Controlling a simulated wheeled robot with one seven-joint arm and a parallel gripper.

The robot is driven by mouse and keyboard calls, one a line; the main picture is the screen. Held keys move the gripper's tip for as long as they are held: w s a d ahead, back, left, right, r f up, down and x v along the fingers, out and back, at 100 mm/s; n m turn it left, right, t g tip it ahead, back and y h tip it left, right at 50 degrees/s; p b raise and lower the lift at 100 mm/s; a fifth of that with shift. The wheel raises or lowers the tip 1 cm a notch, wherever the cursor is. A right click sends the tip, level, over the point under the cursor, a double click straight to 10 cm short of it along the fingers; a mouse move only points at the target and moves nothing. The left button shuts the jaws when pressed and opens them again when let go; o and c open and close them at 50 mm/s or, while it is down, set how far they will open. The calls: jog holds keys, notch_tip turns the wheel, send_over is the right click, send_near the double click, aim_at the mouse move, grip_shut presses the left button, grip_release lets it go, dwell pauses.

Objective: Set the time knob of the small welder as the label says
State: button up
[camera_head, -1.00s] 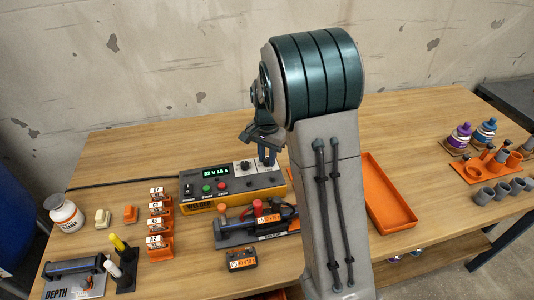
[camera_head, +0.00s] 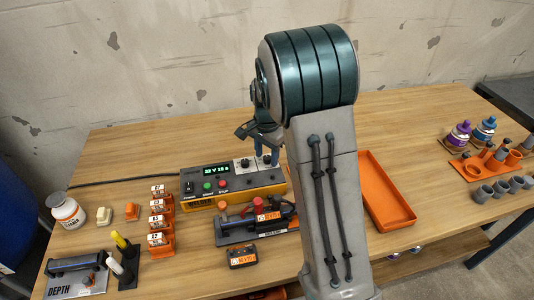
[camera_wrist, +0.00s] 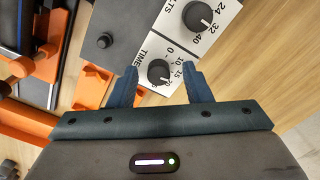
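The small welder (camera_head: 232,186) is a yellow and grey box on the table with a lit green display, coloured buttons and knobs on a white panel. Its time knob (camera_wrist: 159,71) is black and round, on a white dial marked TIME in the wrist view. The volts knob (camera_wrist: 197,17) is above and to the right of it. My gripper (camera_wrist: 160,76) is open, with one blue finger on each side of the time knob. I cannot tell whether the fingers touch it. In the head view my arm partly hides the gripper (camera_head: 268,156) over the welder's right end.
A clamp fixture with an orange label (camera_head: 268,216) stands in front of the welder, and a small black block with an orange label (camera_head: 242,257) lies nearer. Orange numbered holders (camera_head: 161,222) stand left. An orange tray (camera_head: 405,219) lies right of my arm.

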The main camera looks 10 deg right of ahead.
aim_at(267, 157)
jog(key=shift+d, duration=0.1)
notch_tip(267, 157, up, 14)
jog(key=shift+p, duration=0.3)
jog(key=shift+f, duration=0.1)
dwell(0.3)
jog(key=s+n+t+p, duration=0.2)
jog(key=s+n, duration=0.8)
jog(key=s, duration=1.4)
jog(key=shift+s+r+n+t+p, duration=0.3)
jog(key=shift+t+p, duration=0.1)
jog(key=shift+p, duration=0.05)
